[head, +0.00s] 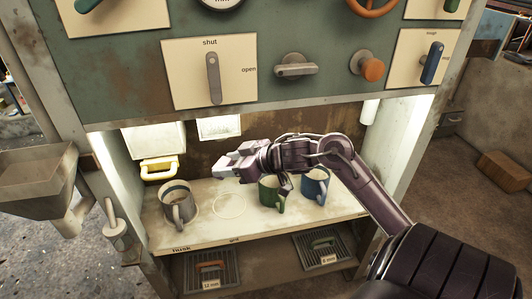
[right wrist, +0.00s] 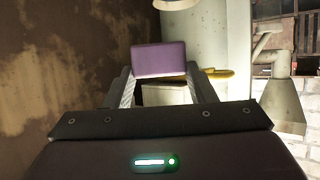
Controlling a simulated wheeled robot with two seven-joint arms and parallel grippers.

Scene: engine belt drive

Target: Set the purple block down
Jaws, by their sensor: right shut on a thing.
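The purple block (right wrist: 160,58) shows in the right wrist view between the two fingertips of my right gripper (right wrist: 165,88). The gripper is shut on it. In the head view my right gripper (head: 232,168) reaches from the right into the lit recess and is above the shelf (head: 215,235). There I cannot clearly tell the block apart from the gripper. A pale circle outline (head: 230,205) is on the shelf below the gripper. My left gripper is not in view.
A grey mug (head: 178,207) stands left of the circle. A green mug (head: 270,193) and a blue mug (head: 315,187) stand to its right, close under my right arm. A yellow handle (head: 159,169) is at the back left. The control panel (head: 330,98) overhangs the recess.

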